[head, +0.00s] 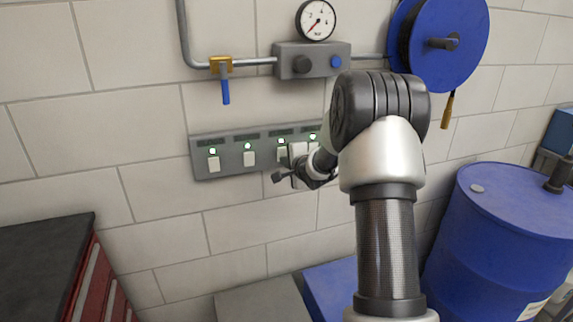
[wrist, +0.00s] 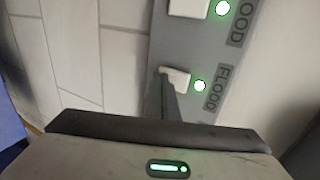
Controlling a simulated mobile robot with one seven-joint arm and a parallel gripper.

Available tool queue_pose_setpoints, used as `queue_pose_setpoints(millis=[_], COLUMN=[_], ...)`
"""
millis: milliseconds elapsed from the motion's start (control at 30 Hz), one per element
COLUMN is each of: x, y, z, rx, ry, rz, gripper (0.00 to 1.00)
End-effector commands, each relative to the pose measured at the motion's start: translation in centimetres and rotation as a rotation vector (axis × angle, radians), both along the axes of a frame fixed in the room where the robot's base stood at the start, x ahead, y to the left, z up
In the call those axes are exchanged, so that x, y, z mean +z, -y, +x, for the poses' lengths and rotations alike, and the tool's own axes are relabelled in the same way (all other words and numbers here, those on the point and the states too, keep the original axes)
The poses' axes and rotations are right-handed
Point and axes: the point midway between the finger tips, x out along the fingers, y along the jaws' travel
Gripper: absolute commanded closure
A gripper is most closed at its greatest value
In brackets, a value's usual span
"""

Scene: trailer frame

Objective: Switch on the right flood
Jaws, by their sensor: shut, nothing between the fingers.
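A grey switch panel (head: 234,165) on the wall carries a row of white rockers, each with a lit green lamp above it. The rightmost lamp (head: 313,136) is lit green; its rocker is hidden behind my gripper. My gripper (head: 298,168) is at the panel's right part. In the wrist view, my shut, empty fingers (wrist: 167,90) reach to the edge of a white rocker (wrist: 179,78) beside a lit green lamp (wrist: 199,86) and a FLOOD label (wrist: 217,88). I cannot tell whether they touch. Another rocker (wrist: 189,8) with a lit lamp is above it in that view.
Above the panel run a pipe with a blue-handled valve (head: 225,90), a regulator box (head: 312,60) and a gauge (head: 317,19). A blue hose reel (head: 452,35) hangs upper right. A blue drum (head: 500,230) stands right, a red cabinet (head: 90,275) lower left.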

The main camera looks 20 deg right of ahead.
Motion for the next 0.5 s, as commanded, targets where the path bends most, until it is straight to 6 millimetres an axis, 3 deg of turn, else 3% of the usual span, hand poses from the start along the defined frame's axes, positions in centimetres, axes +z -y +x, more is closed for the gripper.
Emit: queue_pose_setpoints(millis=[500], x=[1.9], y=[-0.1], z=[0.1], rx=[0.002], ry=[0.003], rz=[-0.001], gripper=[1.0])
